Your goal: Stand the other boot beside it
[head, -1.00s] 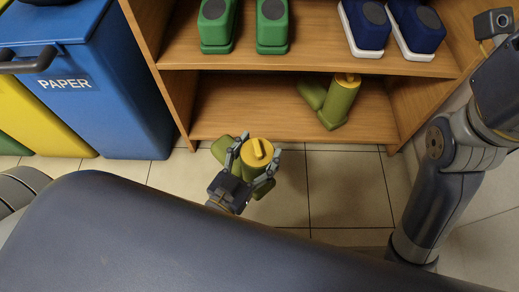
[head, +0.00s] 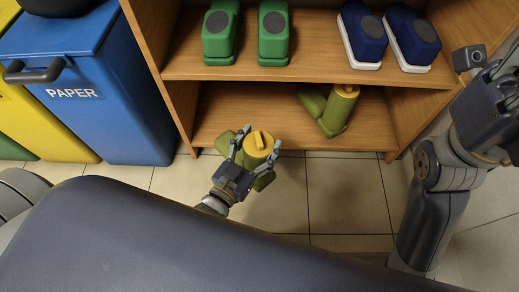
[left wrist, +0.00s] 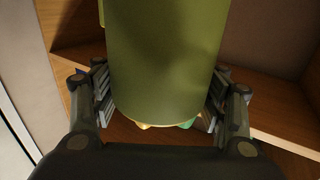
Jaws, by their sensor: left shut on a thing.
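One olive boot (head: 338,110) with a yellow top stands upright on the lower shelf (head: 255,118), toward its right side. My left gripper (head: 255,155) is shut on the other olive boot (head: 259,147), in front of the shelf's front edge. The held boot's yellow top faces the head camera. In the left wrist view the held boot's green shaft (left wrist: 168,60) fills the middle, with a finger on each side. My right arm is at the right of the head view; its fingertips are not in view.
The upper shelf (head: 308,68) carries a pair of green shoes (head: 273,35) and a pair of blue shoes (head: 412,38). The lower shelf is bare left of the standing boot. A blue paper bin (head: 120,110) stands left of the rack.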

